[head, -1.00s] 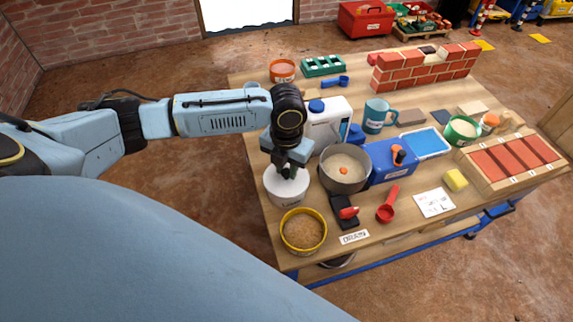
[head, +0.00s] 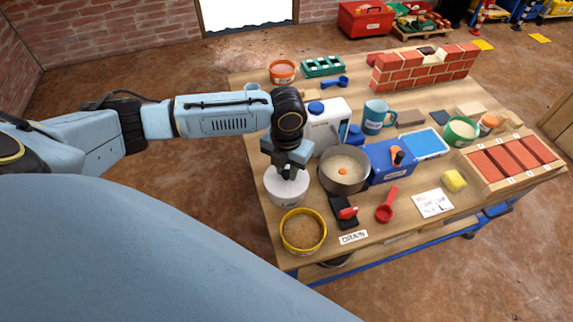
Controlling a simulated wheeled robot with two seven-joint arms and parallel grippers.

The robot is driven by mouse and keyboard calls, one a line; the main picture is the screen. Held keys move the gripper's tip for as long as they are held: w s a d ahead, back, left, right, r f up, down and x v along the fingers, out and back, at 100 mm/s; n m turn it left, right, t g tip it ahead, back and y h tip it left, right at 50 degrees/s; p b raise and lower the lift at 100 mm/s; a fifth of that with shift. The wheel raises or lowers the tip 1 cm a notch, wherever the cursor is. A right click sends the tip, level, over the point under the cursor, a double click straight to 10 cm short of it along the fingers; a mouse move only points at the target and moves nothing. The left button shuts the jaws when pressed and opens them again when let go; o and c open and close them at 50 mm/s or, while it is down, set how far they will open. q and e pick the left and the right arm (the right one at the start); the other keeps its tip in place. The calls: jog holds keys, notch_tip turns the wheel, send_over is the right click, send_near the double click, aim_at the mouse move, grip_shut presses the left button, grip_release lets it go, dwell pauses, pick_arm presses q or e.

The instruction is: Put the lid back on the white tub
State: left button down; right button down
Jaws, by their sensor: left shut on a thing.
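The white tub (head: 286,195) stands at the left edge of the workbench, behind a yellow-rimmed bowl. My left gripper (head: 288,174) points down over the middle of the tub and is shut on the lid (head: 273,176), which is white like the tub. The lid is at the tub's top; my fingers hide its middle. From this view I cannot tell whether it is fully seated or slightly above the rim. My right gripper is not in view.
The yellow-rimmed bowl (head: 303,232) is just in front of the tub. A grey pot (head: 345,185) stands close on its right, and a white jug with a blue cap (head: 327,122) stands behind. A black pad with a red tool (head: 344,211) lies right of the bowl.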

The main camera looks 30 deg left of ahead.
pick_arm(q)
jog(key=shift+f+p, duration=0.2)
jog(key=shift+p, duration=1.05)
dwell(1.8)
jog(key=c, duration=0.6)
grip_release()
jog(key=shift+c, duration=0.2)
jog(key=shift+r, duration=0.15)
jog(key=shift+r+p, duration=3.4)
jog(key=shift+p, duration=0.6)
grip_shut()
